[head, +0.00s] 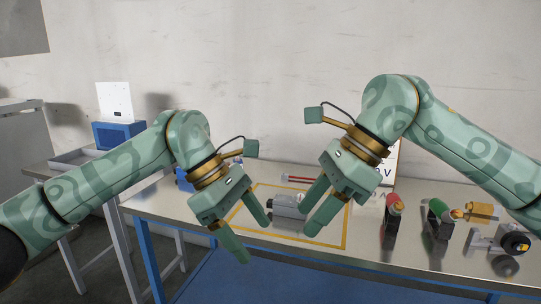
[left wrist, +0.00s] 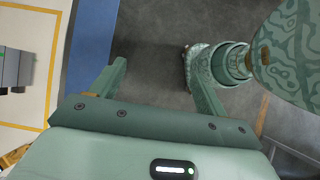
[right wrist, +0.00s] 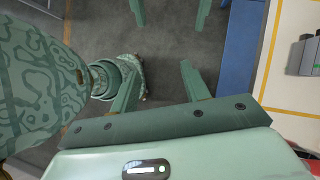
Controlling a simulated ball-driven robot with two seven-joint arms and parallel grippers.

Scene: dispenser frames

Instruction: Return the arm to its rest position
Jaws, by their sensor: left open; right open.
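Both my arms are green with swirl patterns and brass rings, and both reach in over the front of the workbench in the head view. My left gripper (head: 256,240) is open and empty, fingers pointing down, near the bench's front edge. My right gripper (head: 308,221) is open and empty, fingers slanting down and left over the yellow-outlined area. The open left fingers also show in the left wrist view (left wrist: 156,57), and the open right fingers in the right wrist view (right wrist: 160,62), with only dark floor between them.
A metal workbench (head: 165,208) carries a yellow square outline (head: 325,246) with a grey block (head: 288,206) inside. Red-topped (head: 391,212) and green (head: 439,216) tools, a brass piece (head: 481,212) and a black-wheeled part (head: 514,243) stand right. A blue box (head: 118,136) stands left.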

